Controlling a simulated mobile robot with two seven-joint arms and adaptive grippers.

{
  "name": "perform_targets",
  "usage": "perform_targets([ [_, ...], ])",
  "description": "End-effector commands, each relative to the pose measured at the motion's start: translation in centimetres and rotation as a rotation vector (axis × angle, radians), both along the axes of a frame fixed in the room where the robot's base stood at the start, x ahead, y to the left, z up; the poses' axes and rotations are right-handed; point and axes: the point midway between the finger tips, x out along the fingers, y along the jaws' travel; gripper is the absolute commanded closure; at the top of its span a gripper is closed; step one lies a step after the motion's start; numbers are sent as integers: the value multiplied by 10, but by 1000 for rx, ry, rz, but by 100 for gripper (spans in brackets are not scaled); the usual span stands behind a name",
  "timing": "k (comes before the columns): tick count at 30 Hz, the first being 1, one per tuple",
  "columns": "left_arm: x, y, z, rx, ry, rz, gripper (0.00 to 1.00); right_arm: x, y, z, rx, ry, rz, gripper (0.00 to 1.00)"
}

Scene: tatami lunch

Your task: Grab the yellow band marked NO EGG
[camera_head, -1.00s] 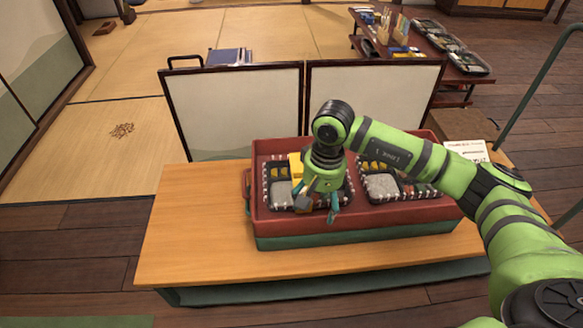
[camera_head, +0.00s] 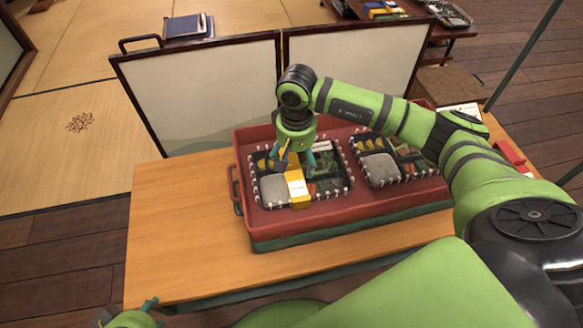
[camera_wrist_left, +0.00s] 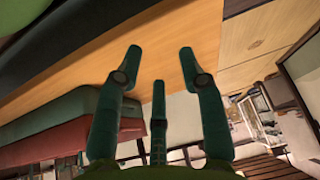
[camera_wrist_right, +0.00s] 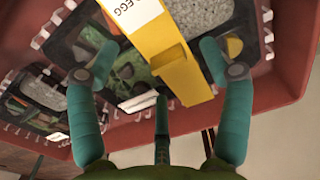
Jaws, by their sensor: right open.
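The yellow band (camera_head: 299,194) with a white label lies across the left lunch box (camera_head: 337,184) in the red tray. In the right wrist view the band (camera_wrist_right: 162,52) shows large, and the letters EGG are readable on its label; the rest is cut off. My right gripper (camera_head: 296,162) is over the back part of that box. Its fingers are open and empty, with the band showing between them in its wrist view (camera_wrist_right: 159,48). No contact is clear. My left gripper (camera_head: 130,312) is low at the bottom left, open and empty in its wrist view (camera_wrist_left: 160,53).
The red tray (camera_head: 345,214) stands on a wooden table (camera_head: 180,225) and also holds a second lunch box (camera_head: 401,171). A framed screen (camera_head: 205,95) stands behind it. The table's left part is bare. My right arm crosses above the tray's right side.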

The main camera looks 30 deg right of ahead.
Motion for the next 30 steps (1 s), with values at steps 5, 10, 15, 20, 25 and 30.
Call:
perform_targets([
  [5, 23, -8, 10, -19, -121, -15, 60, 0, 0, -20, 1, 1, -1, 21],
  [10, 29, -10, 15, -25, -155, -19, 60, 0, 0, -23, -1, -2, 0, 21],
  [15, 29, -10, 15, -25, -154, -19, 60, 0, 0, -23, 0, -2, 0, 25],
  [20, 29, -10, 15, -25, -153, -19, 60, 0, 0, -23, 1, -1, 0, 68],
  [25, 29, -10, 14, -24, -154, -18, 60, 0, 0, -23, 1, -1, 0, 68],
  [30, 29, -10, 15, -24, -154, -18, 60, 0, 0, -22, 1, -1, 0, 68],
])
